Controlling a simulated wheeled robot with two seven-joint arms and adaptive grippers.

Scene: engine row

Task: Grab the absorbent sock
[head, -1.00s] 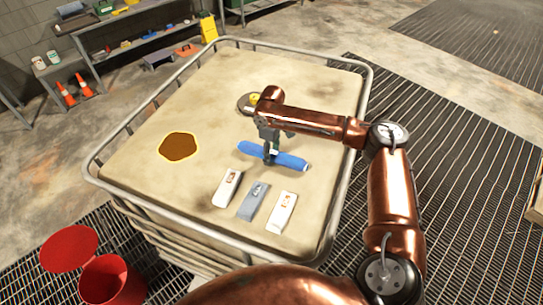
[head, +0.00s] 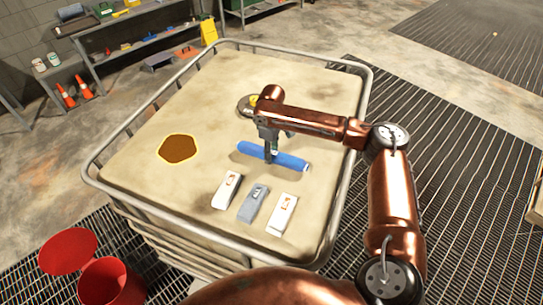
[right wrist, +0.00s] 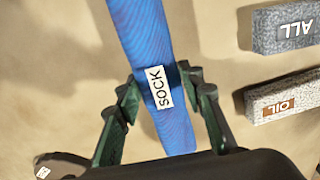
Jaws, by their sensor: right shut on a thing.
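The absorbent sock (head: 291,161) is a blue roll above the beige table top (head: 216,105), right of the brown spill patch (head: 178,148). In the right wrist view the blue sock (right wrist: 146,40) bears a white "SOCK" label. My right gripper (head: 269,157) is shut on the middle of the sock, with its green fingers (right wrist: 160,98) on either side of it. A shadow on the table beside the sock suggests that it is slightly raised. My left gripper does not show.
Three labelled blocks lie in front of the sock: a white one (head: 227,191), a grey one (head: 253,204) and another white one (head: 282,214). A metal rail (head: 107,143) surrounds the table. A red bucket (head: 110,282) stands at lower left.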

